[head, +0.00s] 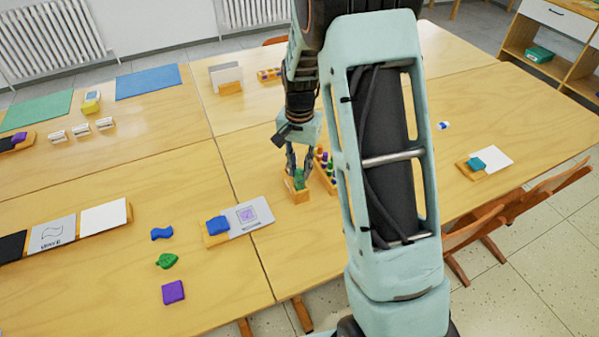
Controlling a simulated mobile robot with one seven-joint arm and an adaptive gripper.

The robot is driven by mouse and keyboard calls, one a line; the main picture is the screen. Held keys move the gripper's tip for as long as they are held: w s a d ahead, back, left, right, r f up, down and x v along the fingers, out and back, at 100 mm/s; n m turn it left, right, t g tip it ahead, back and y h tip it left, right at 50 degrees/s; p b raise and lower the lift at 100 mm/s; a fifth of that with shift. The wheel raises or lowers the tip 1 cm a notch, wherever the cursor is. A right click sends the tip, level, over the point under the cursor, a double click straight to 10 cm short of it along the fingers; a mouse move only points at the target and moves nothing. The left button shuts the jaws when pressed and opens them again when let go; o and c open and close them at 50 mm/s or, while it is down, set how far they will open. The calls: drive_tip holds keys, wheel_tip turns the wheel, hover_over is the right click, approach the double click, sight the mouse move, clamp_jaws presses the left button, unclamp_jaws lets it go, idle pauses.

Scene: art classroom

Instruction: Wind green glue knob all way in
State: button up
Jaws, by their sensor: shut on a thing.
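The green glue stick (299,182) stands in a small wooden holder (299,195) on the table, right of the middle seam. My gripper (298,174) points down over it, with its fingers shut on the green glue stick. The fingers and the small size hide the knob, so I cannot tell how far it is wound in. The glue stick looks roughly upright.
A wooden rack (331,186) with several coloured glue sticks stands close to the right of the holder, partly hidden by my arm. A blue block on a wooden stand (215,238) with a card lies front left. The table between is clear.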

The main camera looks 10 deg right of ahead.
drive_tip(key=n, duration=0.7)
drive_tip(key=o, duration=1.6)
drive_tip(key=shift+c, duration=0.2)
drive_tip(key=m, duration=0.6)
drive_tip(key=m+p, duration=0.1)
drive_tip(key=m, duration=0.4)
drive_tip(key=shift+m, duration=0.3)
